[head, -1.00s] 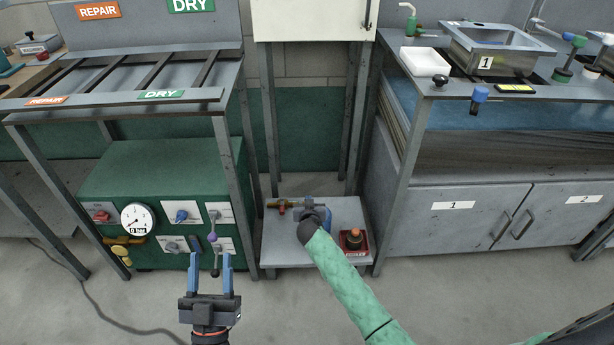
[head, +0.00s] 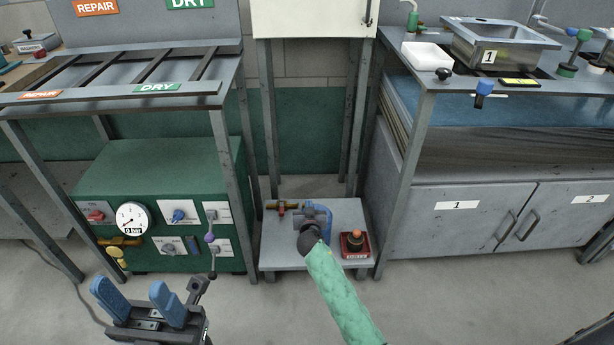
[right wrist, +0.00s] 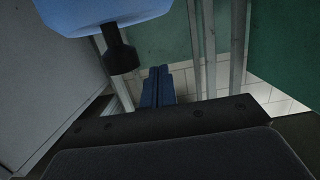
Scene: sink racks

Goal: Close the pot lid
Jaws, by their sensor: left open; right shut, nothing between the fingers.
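I cannot make out a pot or a pot lid in either view. My left gripper (head: 130,292) is open and empty, low in front of the green cabinet. My right gripper (head: 325,212) is shut and empty over the low grey shelf (head: 345,207), its arm sleeve hiding part of the shelf. In the right wrist view its blue fingers (right wrist: 158,86) lie together. A pale blue rounded thing (right wrist: 105,14) with a black stem shows near the camera there; I cannot tell what it is.
The green cabinet (head: 150,165) with gauge and levers stands left. Sink counter and grey cupboards (head: 470,215) stand right. Frame posts (head: 268,130) rise behind the shelf.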

